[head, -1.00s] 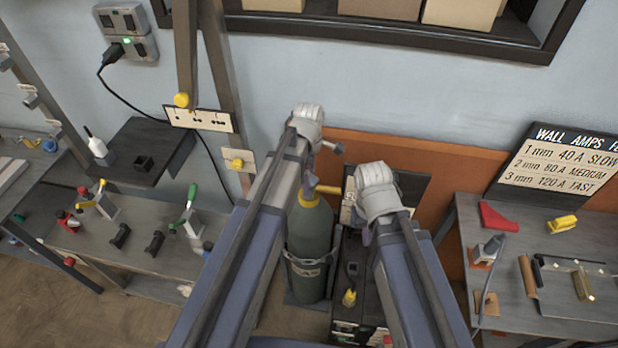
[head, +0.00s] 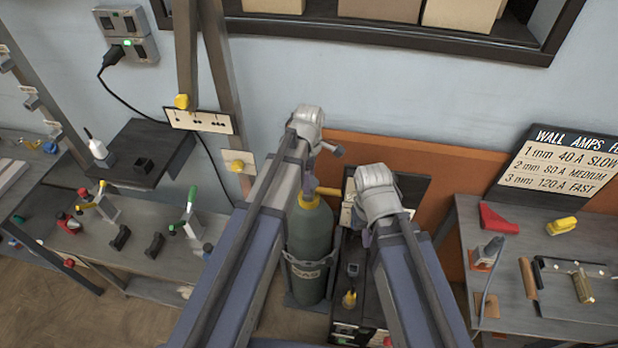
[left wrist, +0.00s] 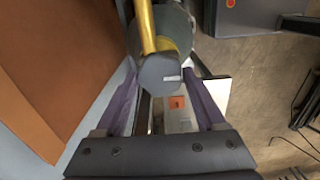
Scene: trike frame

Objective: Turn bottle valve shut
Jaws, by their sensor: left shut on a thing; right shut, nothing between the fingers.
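The green-grey gas bottle (head: 311,245) stands upright, with a yellow collar (head: 309,203) at its top and a yellow pipe (head: 328,191) running right. The yellow pipe also shows in the left wrist view (left wrist: 145,25). My right gripper (head: 366,238) is shut and empty, right of the bottle.
A dark machine (head: 352,270) stands right of the bottle, below my right gripper. An orange panel (head: 430,160) is behind. A bench with clamps (head: 150,225) is at left and a welding table (head: 540,270) at right. A strap (head: 305,268) goes round the bottle.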

